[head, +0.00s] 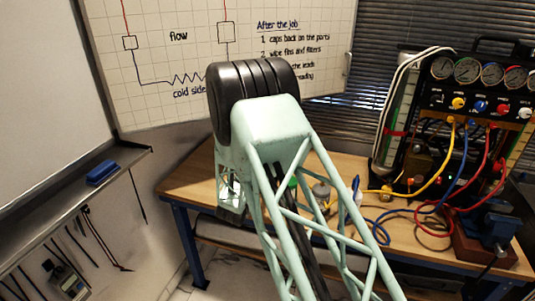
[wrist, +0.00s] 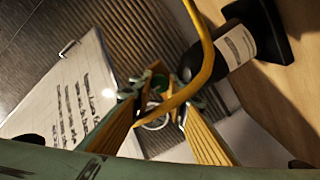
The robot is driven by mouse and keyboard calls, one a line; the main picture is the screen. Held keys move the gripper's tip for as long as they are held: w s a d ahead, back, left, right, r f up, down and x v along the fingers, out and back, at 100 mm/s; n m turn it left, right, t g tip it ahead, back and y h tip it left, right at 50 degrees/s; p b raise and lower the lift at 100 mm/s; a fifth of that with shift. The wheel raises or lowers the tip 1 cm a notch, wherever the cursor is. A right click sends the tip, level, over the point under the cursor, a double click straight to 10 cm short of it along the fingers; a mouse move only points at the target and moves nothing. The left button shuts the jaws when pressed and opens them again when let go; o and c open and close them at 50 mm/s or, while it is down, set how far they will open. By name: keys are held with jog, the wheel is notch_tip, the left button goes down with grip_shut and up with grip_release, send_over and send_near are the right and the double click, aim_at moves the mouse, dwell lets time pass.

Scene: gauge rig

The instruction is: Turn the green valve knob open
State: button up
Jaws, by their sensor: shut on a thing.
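In the wrist view the green valve knob (wrist: 158,83) is a small dark green shape at the tips of my gripper (wrist: 158,104). The two yellowish fingers stand on either side and are shut on it. A yellow hose crosses in front and hides part of the grip, so the knob's turn angle cannot be told. In the head view my own arm covers the gripper. A small green spot shows between the arm's struts there, too small to tell what it is.
A dark cylinder with a white label (wrist: 236,46) stands close to the fingers in the wrist view. In the head view the gauge panel (head: 480,85) with coloured hoses stands right on the wooden bench (head: 190,182). A blue vise (head: 492,228) sits at the bench's right.

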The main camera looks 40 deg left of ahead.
jog(key=o, duration=0.8)
jog(key=shift+o, duration=0.2)
jog(key=v, duration=1.2)
jog(key=shift+w, duration=0.1)
dwell(0.4)
